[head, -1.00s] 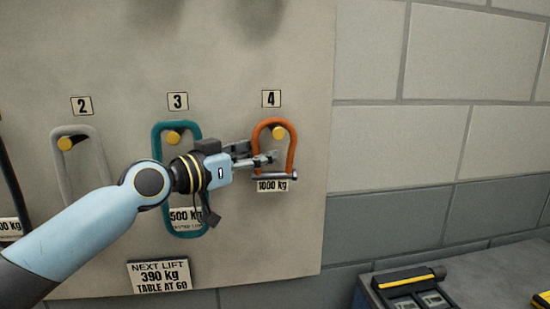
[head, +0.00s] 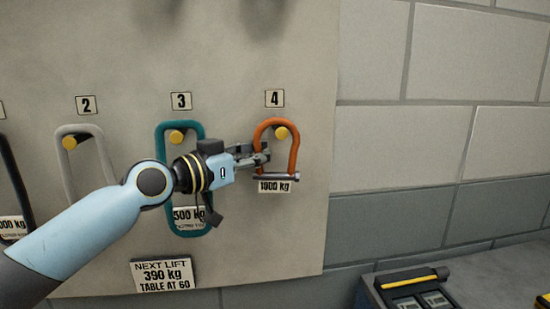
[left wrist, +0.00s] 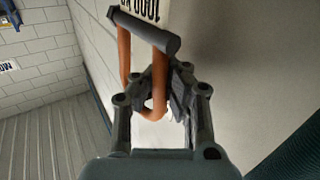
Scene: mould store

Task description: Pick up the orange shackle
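The orange shackle (head: 295,150) hangs on a yellow peg (head: 281,133) under the number 4, with its grey pin across the bottom. My left gripper (head: 264,154) reaches in from the left at its left leg. In the left wrist view the fingers (left wrist: 161,88) stand on either side of an orange leg of the shackle (left wrist: 124,55) and appear closed on it; exact contact is partly hidden. The pin lies beyond the fingertips there. My right gripper is not in view.
A teal shackle (head: 159,140) hangs at 3, behind my left wrist, and a grey one (head: 103,160) at 2. A dark one (head: 12,185) is at the left edge. A sign (head: 162,275) reads 390 kg. A bench (head: 490,268) with a dark case (head: 410,288) stands lower right.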

